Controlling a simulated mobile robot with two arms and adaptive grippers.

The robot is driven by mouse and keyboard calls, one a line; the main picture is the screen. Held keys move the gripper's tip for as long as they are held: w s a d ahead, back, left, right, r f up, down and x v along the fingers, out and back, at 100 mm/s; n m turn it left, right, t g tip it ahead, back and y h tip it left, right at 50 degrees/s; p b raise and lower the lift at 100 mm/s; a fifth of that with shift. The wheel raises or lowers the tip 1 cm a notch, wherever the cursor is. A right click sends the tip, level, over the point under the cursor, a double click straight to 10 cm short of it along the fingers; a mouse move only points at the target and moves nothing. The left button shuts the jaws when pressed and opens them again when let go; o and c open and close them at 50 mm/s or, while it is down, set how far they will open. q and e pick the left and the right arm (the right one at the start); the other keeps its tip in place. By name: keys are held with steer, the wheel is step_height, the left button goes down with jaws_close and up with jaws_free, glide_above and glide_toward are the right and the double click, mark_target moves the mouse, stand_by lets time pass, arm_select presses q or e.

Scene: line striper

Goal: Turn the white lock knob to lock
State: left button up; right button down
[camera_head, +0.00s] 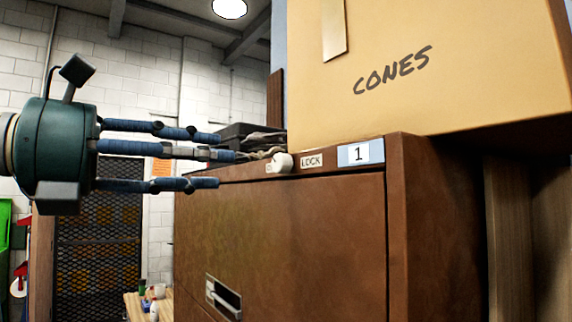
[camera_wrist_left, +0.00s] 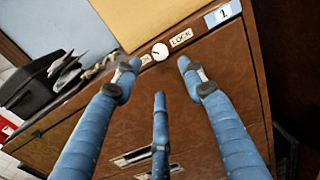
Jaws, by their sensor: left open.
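The white lock knob (camera_head: 279,162) sits on the top front rail of a brown cabinet (camera_head: 290,230), just left of a LOCK label (camera_head: 312,161). My left gripper (camera_head: 218,158) is open and empty, to the left of the knob and apart from it in the head view. In the left wrist view the knob (camera_wrist_left: 160,52) shows beyond the fingertips, between the two upper fingers, with a small dark mark on its face. A second label left of the knob is partly hidden. My right gripper is not in view.
A cardboard box marked CONES (camera_head: 430,70) stands on the cabinet, above the rail. A dark case with cables (camera_head: 240,134) lies on top at the left. A number 1 label (camera_head: 360,153) is right of LOCK. A drawer handle (camera_head: 223,297) is below.

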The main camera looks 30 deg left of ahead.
mark_target(276, 164)
arm_select(q)
steer(key=p+x, duration=0.1)
steer(key=x, duration=0.7)
steer(key=shift+w+d+p, duration=0.1)
steer(key=shift+p, duration=0.3)
steer(key=shift+w+d, duration=0.15)
steer(key=shift+w, duration=0.3)
steer(key=shift+s, duration=0.1)
steer(key=shift+c, duration=1.2)
jaws_close()
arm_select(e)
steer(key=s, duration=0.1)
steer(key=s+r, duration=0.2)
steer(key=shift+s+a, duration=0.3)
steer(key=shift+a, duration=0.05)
